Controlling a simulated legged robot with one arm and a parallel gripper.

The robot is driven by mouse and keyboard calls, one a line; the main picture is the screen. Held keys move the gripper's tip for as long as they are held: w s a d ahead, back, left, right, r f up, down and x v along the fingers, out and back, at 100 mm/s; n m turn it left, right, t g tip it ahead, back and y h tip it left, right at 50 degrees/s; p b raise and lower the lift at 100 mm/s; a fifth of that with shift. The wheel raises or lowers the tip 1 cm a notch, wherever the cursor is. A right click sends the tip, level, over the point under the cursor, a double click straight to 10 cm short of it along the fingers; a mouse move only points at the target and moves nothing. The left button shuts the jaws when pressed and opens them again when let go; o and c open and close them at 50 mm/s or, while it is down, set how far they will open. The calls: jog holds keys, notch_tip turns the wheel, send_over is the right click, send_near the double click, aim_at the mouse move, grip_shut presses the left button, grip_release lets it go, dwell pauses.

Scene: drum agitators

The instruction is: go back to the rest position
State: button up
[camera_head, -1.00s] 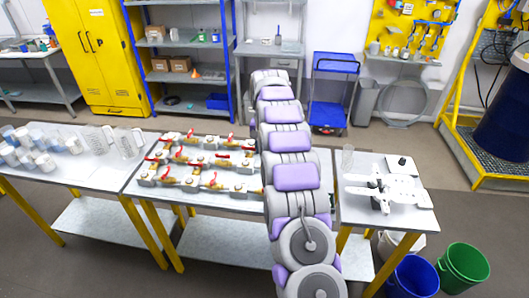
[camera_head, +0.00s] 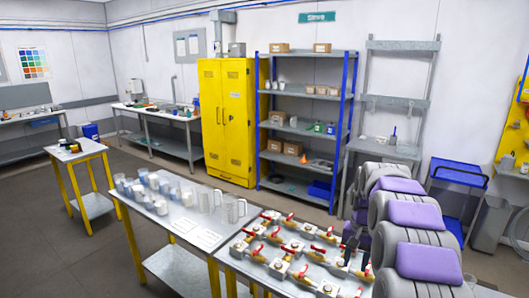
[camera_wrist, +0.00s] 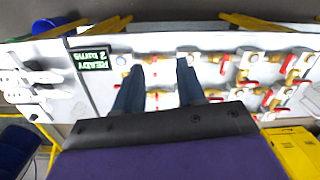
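My gripper (camera_wrist: 160,88) shows in the wrist view with its two dark fingers spread apart and nothing between them. It hangs above the middle table with several brass valves (camera_wrist: 272,97) that have red handles. In the head view my purple and grey arm reaches up at the right, and the gripper (camera_head: 356,240) is partly hidden by it beside the valves (camera_head: 280,250).
A left table (camera_head: 175,225) holds cups and clear jugs (camera_head: 232,210). A yellow cabinet (camera_head: 228,120), a blue-framed shelf (camera_head: 302,125) and a blue cart (camera_head: 455,190) stand behind. A small yellow-legged table (camera_head: 78,152) is at the left.

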jog(key=s+a+n+b, duration=0.1)
jog(key=s+a, duration=0.3)
jog(key=s, duration=0.6)
jog(key=s+a+n+g+b, duration=0.1)
jog(key=s+a+n, duration=0.15)
jog(key=s, duration=0.65)
jog(key=s+a+b, duration=0.1)
jog(key=s+a, duration=0.3)
jog(key=s, duration=0.6)
jog(key=s+a+f+n+b, duration=0.1)
jog(key=s+f, duration=0.3)
jog(key=s, duration=0.9)
jog(key=shift+s+a+f, duration=0.15)
jog(key=shift+s+a, duration=0.1)
jog(key=shift+a, duration=0.05)
jog(key=shift+w+n, duration=0.15)
jog(key=shift+n, duration=0.1)
